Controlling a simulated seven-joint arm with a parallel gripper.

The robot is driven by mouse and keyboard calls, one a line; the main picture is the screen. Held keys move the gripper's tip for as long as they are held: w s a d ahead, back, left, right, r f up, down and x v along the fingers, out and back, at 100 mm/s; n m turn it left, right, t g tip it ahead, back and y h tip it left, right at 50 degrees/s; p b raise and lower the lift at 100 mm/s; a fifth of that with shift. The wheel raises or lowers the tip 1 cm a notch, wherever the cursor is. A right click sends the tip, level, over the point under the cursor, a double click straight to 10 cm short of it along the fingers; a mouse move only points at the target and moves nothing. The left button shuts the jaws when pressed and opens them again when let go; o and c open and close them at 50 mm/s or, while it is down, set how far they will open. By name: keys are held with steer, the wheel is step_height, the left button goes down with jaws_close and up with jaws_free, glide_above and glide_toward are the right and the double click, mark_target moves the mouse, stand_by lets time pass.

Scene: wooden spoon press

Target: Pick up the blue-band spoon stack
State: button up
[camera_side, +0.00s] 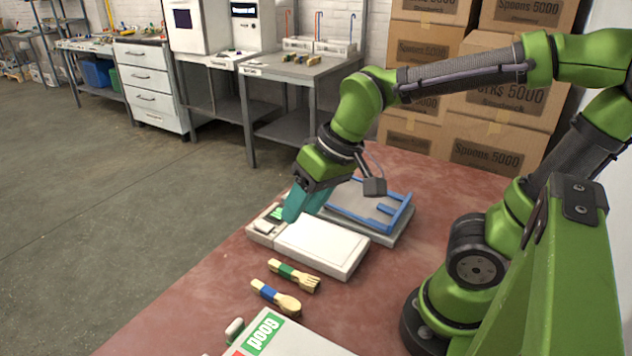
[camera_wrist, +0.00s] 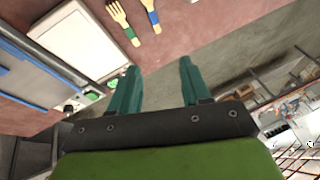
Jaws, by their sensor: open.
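The blue-band spoon stack (camera_side: 276,297) lies on the red table near its left edge, its blue band toward that edge. It also shows in the wrist view (camera_wrist: 152,15) at the top, right of the fork stack. A green-band fork stack (camera_side: 294,275) lies beside it, a little farther back; it also shows in the wrist view (camera_wrist: 123,22). My gripper (camera_side: 292,218) has teal fingers and hangs above the white device's display end, away from both stacks. In the wrist view my gripper (camera_wrist: 158,75) is open, with nothing between its fingers.
The white flat device (camera_side: 322,246) stands behind the stacks. A blue-railed tray (camera_side: 375,205) stands behind it. Red tabletop (camera_side: 205,310) is clear left of the spoon stack. Cardboard boxes (camera_side: 487,157) stand beyond the table.

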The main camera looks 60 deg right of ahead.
mark_target(277, 295)
steer(key=w+a+f+n+g+h, duration=0.2)
steer(key=w+a+f+g, duration=0.2)
steer(key=w, duration=0.1)
steer(key=f, duration=1.7)
steer(key=shift+s, duration=0.2)
jaws_close()
